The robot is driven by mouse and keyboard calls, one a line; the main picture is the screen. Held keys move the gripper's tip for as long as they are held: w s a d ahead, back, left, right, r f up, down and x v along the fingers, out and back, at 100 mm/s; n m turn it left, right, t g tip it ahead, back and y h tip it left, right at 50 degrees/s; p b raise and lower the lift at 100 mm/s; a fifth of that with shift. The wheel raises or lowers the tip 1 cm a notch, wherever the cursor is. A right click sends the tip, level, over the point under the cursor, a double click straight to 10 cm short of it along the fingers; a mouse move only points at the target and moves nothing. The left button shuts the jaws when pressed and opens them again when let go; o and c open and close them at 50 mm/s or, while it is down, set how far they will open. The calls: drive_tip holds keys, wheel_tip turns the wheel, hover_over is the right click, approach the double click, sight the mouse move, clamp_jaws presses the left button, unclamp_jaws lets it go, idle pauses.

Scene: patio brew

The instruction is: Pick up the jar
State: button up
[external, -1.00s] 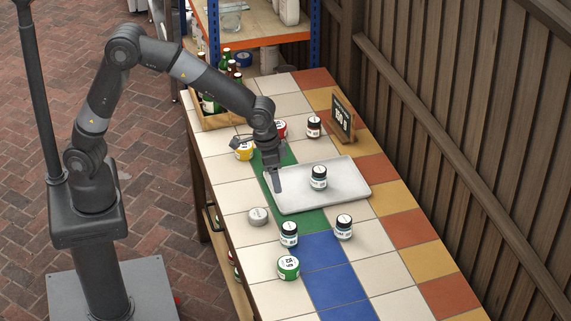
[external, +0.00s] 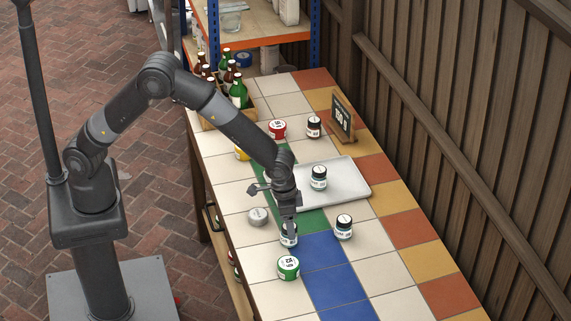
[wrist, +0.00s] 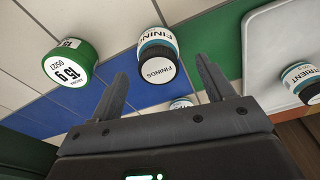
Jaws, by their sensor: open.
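A small jar with a black lid reading FININGS and a white-and-teal label (wrist: 157,62) stands just beyond my gripper's fingertips (wrist: 163,80) in the wrist view. In the external view this jar (external: 289,241) is partly hidden by my gripper (external: 289,230), which is low over it. My gripper is open and its fingers hold nothing. A similar jar (external: 344,228) stands to the right, and only part of it (wrist: 180,103) shows between the fingers. A nutrient jar (external: 319,178) stands on the white tray (external: 350,194); it also shows in the wrist view (wrist: 300,80).
A green tin (external: 288,268) stands close to the front of the finings jar. A grey tin (external: 258,217) is to its left. Behind are a red tin (external: 277,129), a dark jar (external: 314,127), a small chalkboard (external: 343,116) and several bottles (external: 237,92). The front tiles are clear.

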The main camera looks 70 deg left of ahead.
wheel_tip(320, 180, down, 4)
drive_tip(key=shift+w+d+f, duration=0.1)
drive_tip(key=c, duration=1.1)
drive_tip(key=shift+c, duration=0.2)
